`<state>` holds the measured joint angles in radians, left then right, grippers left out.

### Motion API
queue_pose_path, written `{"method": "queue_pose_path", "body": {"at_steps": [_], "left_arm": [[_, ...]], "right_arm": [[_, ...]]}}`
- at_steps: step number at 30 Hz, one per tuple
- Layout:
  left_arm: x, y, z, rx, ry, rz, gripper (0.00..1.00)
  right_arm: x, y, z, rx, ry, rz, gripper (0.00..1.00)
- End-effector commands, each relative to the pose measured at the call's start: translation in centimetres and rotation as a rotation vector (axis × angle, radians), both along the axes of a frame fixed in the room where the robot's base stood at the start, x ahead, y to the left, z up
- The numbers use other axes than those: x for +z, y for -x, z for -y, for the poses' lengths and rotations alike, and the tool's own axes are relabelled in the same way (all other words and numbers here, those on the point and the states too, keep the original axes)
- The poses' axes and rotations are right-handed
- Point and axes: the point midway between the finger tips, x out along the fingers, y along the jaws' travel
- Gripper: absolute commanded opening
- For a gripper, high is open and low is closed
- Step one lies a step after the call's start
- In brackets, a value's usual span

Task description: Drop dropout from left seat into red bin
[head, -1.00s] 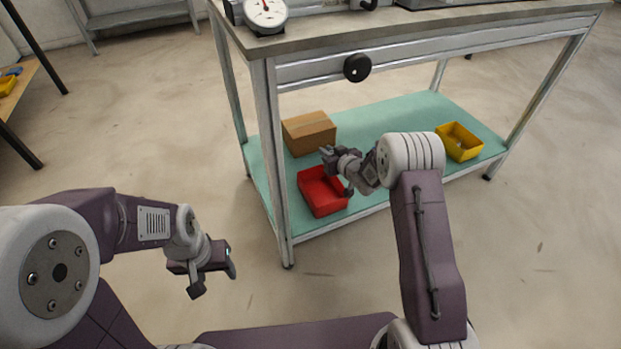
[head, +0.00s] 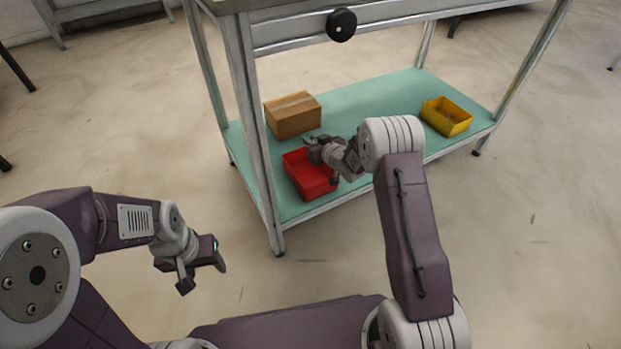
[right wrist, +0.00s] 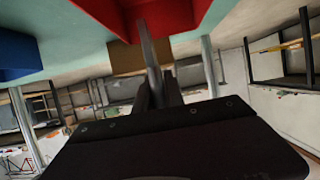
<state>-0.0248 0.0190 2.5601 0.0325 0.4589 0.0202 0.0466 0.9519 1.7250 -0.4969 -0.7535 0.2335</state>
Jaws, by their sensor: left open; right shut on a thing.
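The red bin (head: 300,188) stands on the lower shelf of the metal bench, near its left leg. It also shows at the top of the right wrist view (right wrist: 190,12). My right gripper (head: 318,160) is at the bin, over its back right part, and is shut on a thin grey piece, likely the dropout (right wrist: 149,45). The piece is hard to make out and hidden in the head view. My left gripper (head: 203,272) is open and empty, low at the left in front of the bench. The left seat is not in view.
A cardboard box (head: 293,117) stands right behind the red bin. A yellow bin (head: 446,117) is at the shelf's right end. The bench leg (head: 262,170) rises left of the red bin. A blue thing (right wrist: 15,52) shows in the wrist view. The mid-shelf is clear.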

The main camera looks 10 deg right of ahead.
Motion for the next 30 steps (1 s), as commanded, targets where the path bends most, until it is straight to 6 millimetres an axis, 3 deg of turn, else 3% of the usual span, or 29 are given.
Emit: {"method": "queue_pose_path", "body": {"at_steps": [2,3,5,16,22,25,27,30], "left_arm": [[0.1,0.0,0.0,0.0,0.0,0.0,0.56],[0.1,0.0,0.0,0.0,0.0,0.0,0.56],[0.1,0.0,0.0,0.0,0.0,0.0,0.56],[0.7,0.0,0.0,0.0,0.0,0.0,0.56],[4.2,0.0,0.0,0.0,0.0,0.0,0.56],[4.5,0.0,0.0,0.0,0.0,0.001,0.56],[2.4,0.0,0.0,0.0,0.0,0.001,0.56],[1.9,0.0,0.0,0.0,0.0,-0.001,0.56]], "right_arm": [[0.1,0.0,0.0,0.0,0.0,0.001,0.0],[0.1,0.0,0.0,0.0,0.0,0.001,0.22],[0.1,0.0,0.0,0.0,0.0,0.0,0.39],[0.6,0.4,0.2,0.0,0.0,-0.002,0.39],[2.8,4.2,1.4,-0.003,-0.001,-0.004,0.39],[3.2,6.2,2.1,-0.003,0.0,-0.002,0.39],[2.6,6.8,2.3,-0.001,0.001,0.002,0.39],[3.1,7.6,2.5,-0.001,0.0,0.001,0.39]]}}
